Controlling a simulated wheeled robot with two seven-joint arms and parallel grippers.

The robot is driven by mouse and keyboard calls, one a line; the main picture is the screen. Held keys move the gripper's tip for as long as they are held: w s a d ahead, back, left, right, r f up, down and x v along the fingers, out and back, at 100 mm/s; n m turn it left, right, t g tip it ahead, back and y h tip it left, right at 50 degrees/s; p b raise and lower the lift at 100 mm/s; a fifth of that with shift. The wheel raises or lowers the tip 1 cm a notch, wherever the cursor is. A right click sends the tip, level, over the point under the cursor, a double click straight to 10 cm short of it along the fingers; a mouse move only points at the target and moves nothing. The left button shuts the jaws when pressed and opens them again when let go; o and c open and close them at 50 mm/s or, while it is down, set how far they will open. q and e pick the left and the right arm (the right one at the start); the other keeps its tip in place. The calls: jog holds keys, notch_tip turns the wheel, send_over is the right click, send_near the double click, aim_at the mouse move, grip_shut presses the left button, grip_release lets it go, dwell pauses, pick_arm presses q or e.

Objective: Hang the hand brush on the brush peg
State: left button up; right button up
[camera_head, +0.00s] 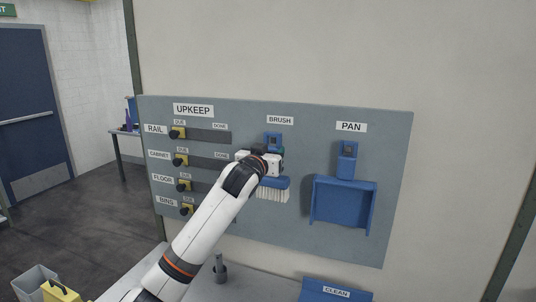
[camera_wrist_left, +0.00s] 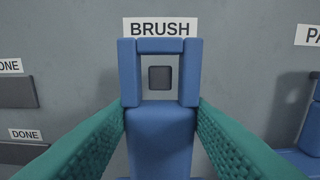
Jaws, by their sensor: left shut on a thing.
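The blue hand brush (camera_head: 273,187) is upright at the board under the BRUSH label, white bristles down. My left gripper (camera_head: 272,162) is shut on its handle, just below the square loop at the top. In the left wrist view the handle (camera_wrist_left: 160,140) lies between the green finger pads, and its loop frames the dark square end of the brush peg (camera_wrist_left: 160,78). The peg lines up with the opening, with a gap all round. How deep it reaches into the loop cannot be told. My right gripper is not in view.
A blue dustpan (camera_head: 343,205) hangs under the PAN label, right of the brush. Yellow-and-black sliders (camera_head: 182,160) sit in slots on the grey board's left. Below are a grey post (camera_head: 220,270) and a blue CLEAN bin (camera_head: 336,291).

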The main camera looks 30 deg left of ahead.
pick_arm(q)
jog(key=shift+x, duration=0.8)
jog(key=shift+w+a+f, duration=0.15)
jog(key=shift+w+f, duration=0.3)
jog(key=shift+w, duration=0.25)
jog(key=o, duration=1.1)
jog(key=shift+c, duration=0.2)
jog(key=shift+f, duration=0.1)
jog(key=shift+s, duration=0.1)
